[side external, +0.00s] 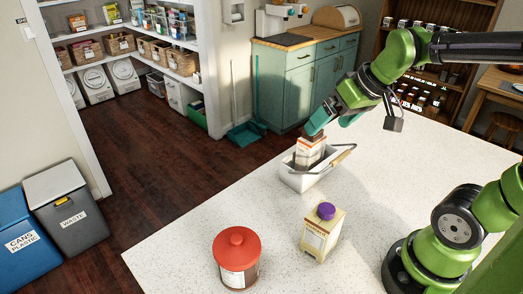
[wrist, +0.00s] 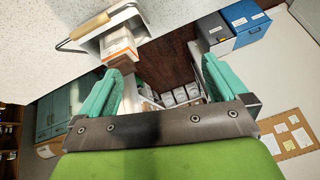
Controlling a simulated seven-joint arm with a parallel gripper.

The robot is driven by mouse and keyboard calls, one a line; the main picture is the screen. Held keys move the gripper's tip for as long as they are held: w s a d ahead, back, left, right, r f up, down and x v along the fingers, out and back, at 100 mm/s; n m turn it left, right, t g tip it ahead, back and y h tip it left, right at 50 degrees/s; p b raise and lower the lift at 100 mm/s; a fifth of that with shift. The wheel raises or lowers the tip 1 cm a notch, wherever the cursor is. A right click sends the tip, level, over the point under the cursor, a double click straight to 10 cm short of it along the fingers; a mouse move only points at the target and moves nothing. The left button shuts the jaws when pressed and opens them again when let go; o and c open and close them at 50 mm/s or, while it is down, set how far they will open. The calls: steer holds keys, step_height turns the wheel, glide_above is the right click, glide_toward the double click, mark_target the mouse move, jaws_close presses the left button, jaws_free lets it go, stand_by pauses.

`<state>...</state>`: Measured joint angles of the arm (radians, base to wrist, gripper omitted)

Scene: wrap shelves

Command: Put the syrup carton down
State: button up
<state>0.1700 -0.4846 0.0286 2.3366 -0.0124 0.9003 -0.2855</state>
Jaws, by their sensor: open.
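A white carton with brown-orange print (side external: 309,150) stands in a light caddy (side external: 298,181) with a wooden handle on the counter. It also shows in the wrist view (wrist: 119,43), inside the caddy. The print is too small to tell whether it is the syrup carton. A second carton, cream-yellow with a purple cap (side external: 322,233), stands upright on the counter in front of the caddy. My gripper (side external: 333,122) is just above the caddy's carton. In the wrist view my gripper (wrist: 162,68) has its teal fingers wide apart with nothing held between them.
A red-lidded jar (side external: 237,260) stands near the counter's front edge, left of the capped carton. The pale speckled counter (side external: 400,165) is clear to the right of the caddy. Its left edge drops to the dark floor (side external: 150,150). Bins (side external: 66,208) stand on the floor.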

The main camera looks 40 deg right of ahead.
steer(key=s+a+m+t+y, duration=0.1)
steer(key=s+a, duration=0.3)
steer(key=s, duration=0.1)
steer(key=shift+a+m, duration=0.15)
steer(key=shift+m, duration=0.15)
